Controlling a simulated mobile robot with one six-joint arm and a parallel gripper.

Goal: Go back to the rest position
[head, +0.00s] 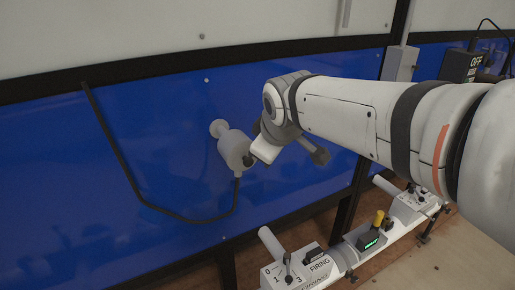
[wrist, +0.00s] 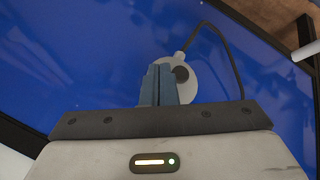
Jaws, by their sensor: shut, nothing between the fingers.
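My gripper (wrist: 159,84) is shut and empty; its two blue-grey fingers stand together in the wrist view. Just beyond them is a round grey fitting (wrist: 189,79) with a dark hole, mounted on the blue panel (wrist: 70,70). In the head view the arm reaches in from the right. A grey cylinder (head: 234,150) on the blue panel (head: 130,160) stands right by the end of my arm, with a black cable hanging from it. The fingers are hard to make out in the head view, so I cannot tell there whether they touch the cylinder.
The black cable (head: 121,160) loops down the panel's left part. Below the arm, a white control unit (head: 295,271) marked FIRING and another unit (head: 415,205) line a low rail. A grey box (head: 399,63) and a dark box marked OFF (head: 461,66) are at upper right.

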